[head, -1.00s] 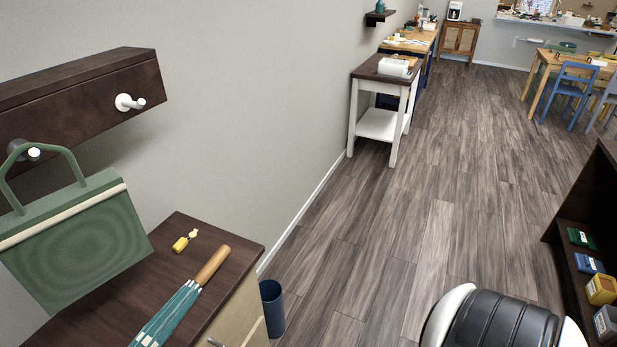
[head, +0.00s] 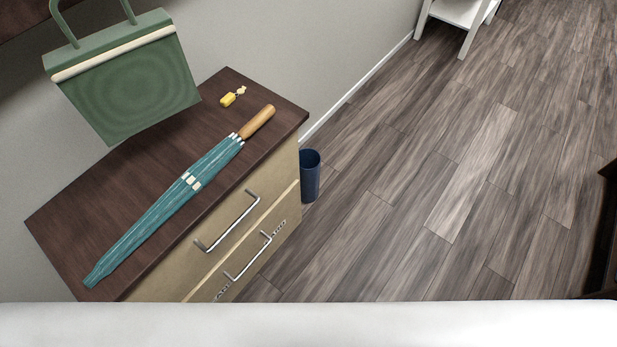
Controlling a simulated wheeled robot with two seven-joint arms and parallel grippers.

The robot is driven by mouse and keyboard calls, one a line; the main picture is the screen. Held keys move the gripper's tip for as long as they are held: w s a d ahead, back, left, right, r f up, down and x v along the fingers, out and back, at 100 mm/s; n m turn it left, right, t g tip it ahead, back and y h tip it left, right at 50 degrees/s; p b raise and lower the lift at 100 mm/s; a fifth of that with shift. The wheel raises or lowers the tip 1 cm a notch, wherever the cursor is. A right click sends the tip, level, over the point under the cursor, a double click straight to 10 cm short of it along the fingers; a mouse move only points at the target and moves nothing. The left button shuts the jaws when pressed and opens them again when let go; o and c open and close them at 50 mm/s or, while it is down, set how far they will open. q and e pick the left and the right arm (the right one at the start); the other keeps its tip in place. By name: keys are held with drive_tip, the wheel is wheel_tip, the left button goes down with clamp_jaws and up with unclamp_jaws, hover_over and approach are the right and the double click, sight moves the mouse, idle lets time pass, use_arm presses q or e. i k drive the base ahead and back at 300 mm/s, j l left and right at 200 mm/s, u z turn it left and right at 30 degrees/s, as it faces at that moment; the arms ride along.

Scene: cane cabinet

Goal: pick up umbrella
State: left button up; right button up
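A folded teal umbrella (head: 165,206) with a wooden handle (head: 259,122) lies on the dark brown top of a cabinet (head: 60,230). It runs diagonally, with its handle toward the cabinet's far right corner and its tip near the front left corner. Pale bands cross its middle. Neither of my grippers shows in the head view.
A green bag (head: 130,85) hangs above the cabinet's back left. A small yellow item (head: 229,99) lies near the umbrella's handle. Drawers with metal handles (head: 228,222) face the open floor (head: 400,190). A blue bin (head: 310,176) stands beside the cabinet.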

sight(189, 186)
drive_tip(key=u, duration=1)
drive_tip(key=k+j, duration=0.1)
drive_tip(key=j, duration=0.3)
drive_tip(key=k+j, duration=0.1)
drive_tip(key=j, duration=0.3)
